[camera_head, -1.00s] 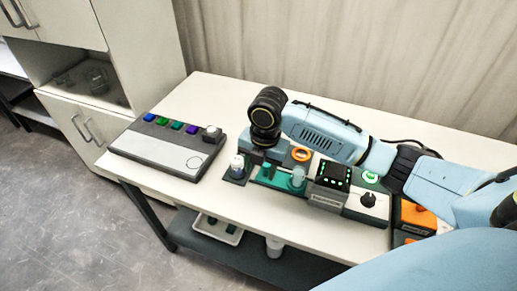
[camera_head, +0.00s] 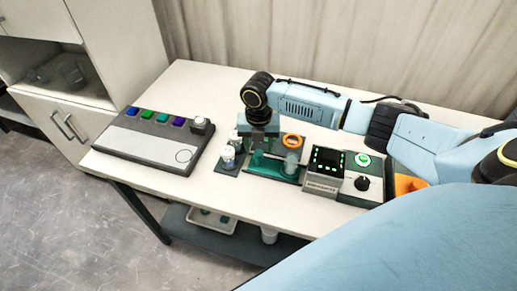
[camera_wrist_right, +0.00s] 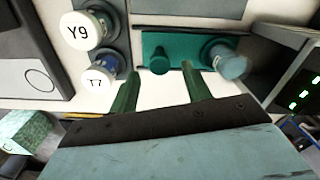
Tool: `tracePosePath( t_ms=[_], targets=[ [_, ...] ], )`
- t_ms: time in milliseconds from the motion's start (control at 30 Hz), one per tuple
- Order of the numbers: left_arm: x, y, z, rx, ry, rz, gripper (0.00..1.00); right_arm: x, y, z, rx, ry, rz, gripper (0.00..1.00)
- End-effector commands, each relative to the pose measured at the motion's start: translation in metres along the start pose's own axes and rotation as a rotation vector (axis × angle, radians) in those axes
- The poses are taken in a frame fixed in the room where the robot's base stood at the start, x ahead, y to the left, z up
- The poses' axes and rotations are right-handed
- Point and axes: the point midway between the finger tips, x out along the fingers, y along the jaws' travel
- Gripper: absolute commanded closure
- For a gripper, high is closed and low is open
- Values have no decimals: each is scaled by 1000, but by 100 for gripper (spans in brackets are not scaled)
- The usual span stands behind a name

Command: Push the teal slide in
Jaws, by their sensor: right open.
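The teal slide (camera_head: 262,170) is a flat teal plate lying in the dark block on the table. In the right wrist view, the slide (camera_wrist_right: 180,42) has a short teal peg (camera_wrist_right: 159,62) and a see-through blue-grey cylinder (camera_wrist_right: 228,62) at its right end. My right gripper (camera_head: 257,152) is above the slide's left part. In the wrist view its two green fingers (camera_wrist_right: 161,72) are open, with the peg just beyond and between their tips. I cannot tell whether they touch it. My left gripper is not in view.
White-capped vials marked Y9 (camera_wrist_right: 82,32) and T7 (camera_wrist_right: 100,75) stand left of the slide. An orange ring (camera_head: 292,141) sits behind. A button panel (camera_head: 140,147) is further left.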

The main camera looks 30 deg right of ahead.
Motion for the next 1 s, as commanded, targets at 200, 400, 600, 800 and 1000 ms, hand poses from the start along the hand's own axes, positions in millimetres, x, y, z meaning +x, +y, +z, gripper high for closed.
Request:
tracePosePath(
  t_ms=[200,400,600,800,1000],
  targets=[
    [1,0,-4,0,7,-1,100,21,0,0,0,1,0,52],
    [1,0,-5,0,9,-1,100,24,0,0,0,0,1,52],
    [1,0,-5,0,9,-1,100,24,0,0,0,0,0,61],
    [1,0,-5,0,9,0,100,24,0,0,0,0,0,87],
    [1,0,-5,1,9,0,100,24,0,0,0,0,0,100]
  ],
)
